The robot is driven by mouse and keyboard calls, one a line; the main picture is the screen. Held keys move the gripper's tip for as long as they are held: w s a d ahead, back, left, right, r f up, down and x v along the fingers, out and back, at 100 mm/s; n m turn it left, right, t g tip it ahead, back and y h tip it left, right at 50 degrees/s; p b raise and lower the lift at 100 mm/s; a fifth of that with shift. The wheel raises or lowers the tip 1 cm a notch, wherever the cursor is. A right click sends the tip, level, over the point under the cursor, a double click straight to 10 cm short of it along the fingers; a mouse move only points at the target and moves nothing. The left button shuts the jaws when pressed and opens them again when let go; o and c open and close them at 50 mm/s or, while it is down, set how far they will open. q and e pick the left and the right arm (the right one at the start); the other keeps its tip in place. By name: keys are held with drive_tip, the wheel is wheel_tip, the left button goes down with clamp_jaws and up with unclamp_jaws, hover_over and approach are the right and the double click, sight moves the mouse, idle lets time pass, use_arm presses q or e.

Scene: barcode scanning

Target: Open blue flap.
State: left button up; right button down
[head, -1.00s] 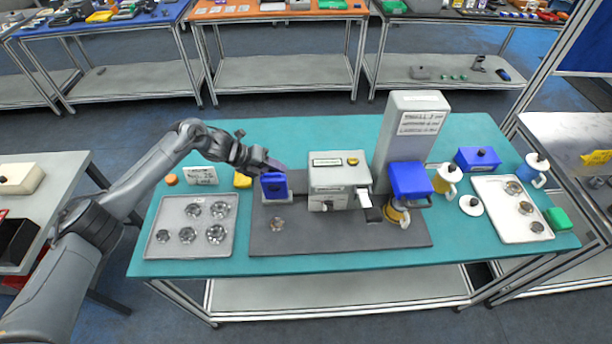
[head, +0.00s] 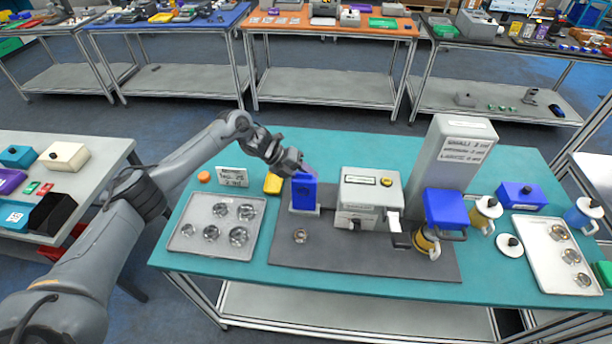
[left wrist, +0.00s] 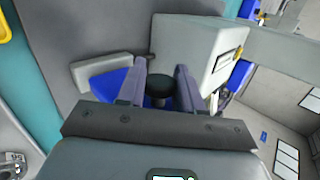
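A blue flap (head: 304,192) stands upright on a small grey base on the dark mat, left of the boxy grey machine (head: 371,190). My left gripper (head: 302,167) is at its top edge. In the left wrist view, my left gripper's two fingers (left wrist: 161,84) stand on either side of a black knob (left wrist: 159,92), which fills the gap between them. Blue surface (left wrist: 108,84) shows beside the fingers, partly hidden by them. Another blue flap-like box (head: 445,207) sits at the front of the tall grey machine (head: 453,150). My right gripper is not in view.
A grey tray (head: 183,238) with several metal parts lies at left, near a yellow block (head: 273,184) and a label card (head: 232,177). A white tray (head: 543,270), mugs and a blue box (head: 521,195) are at right. The dark mat's front (head: 335,270) is clear.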

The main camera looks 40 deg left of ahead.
use_arm(q)
drive_tip(key=o, duration=0.4)
drive_tip(key=shift+w, duration=0.1)
drive_tip(key=shift+c, duration=0.2)
drive_tip(key=v, duration=1.1)
drive_tip(key=shift+b, duration=0.35)
drive_tip(key=shift+f, duration=0.1)
